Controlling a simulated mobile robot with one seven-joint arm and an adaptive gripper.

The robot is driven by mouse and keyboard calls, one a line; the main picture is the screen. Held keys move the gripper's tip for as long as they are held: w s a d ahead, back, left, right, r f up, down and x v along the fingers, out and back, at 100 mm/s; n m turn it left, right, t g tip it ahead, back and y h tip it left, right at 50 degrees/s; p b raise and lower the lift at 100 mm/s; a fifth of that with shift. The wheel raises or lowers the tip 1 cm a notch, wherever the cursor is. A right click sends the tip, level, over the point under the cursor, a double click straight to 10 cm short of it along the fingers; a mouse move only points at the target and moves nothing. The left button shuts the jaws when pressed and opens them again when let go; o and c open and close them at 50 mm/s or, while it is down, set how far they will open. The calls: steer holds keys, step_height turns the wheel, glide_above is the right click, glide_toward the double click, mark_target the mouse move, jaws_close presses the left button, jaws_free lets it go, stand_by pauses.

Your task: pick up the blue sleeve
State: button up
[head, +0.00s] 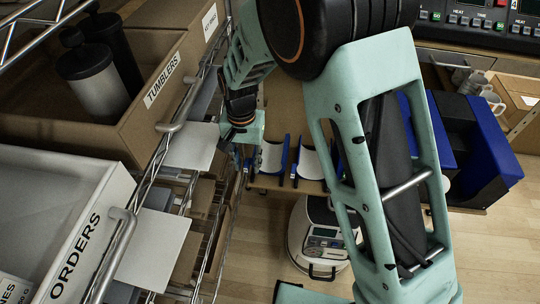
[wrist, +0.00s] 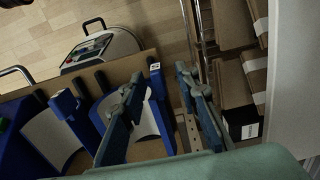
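Blue sleeves with white curved inner faces stand on a brown board below my arm. In the head view one (head: 272,156) is beside my gripper (head: 248,137) and another (head: 309,162) is to its right. In the wrist view the nearer sleeve (wrist: 147,121) lies behind my left finger, with its blue right edge showing between the fingers. The second sleeve (wrist: 50,140) is at the left. My gripper (wrist: 160,84) is open, its two teal fingers apart. I cannot tell whether a finger touches the sleeve.
A wire rack with a cardboard TUMBLERS box (head: 160,90) and a white ORDERS bin (head: 85,235) stands close at left. A white device with a display (head: 322,237) sits on the wood floor. A dark and blue press-like unit (head: 480,150) is at right. Brown boxes (wrist: 238,80) are beside the gripper.

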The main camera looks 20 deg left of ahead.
steer(key=shift+f, duration=0.45)
steer(key=shift+c, duration=0.3)
jaws_close()
steer(key=shift+r, duration=0.15)
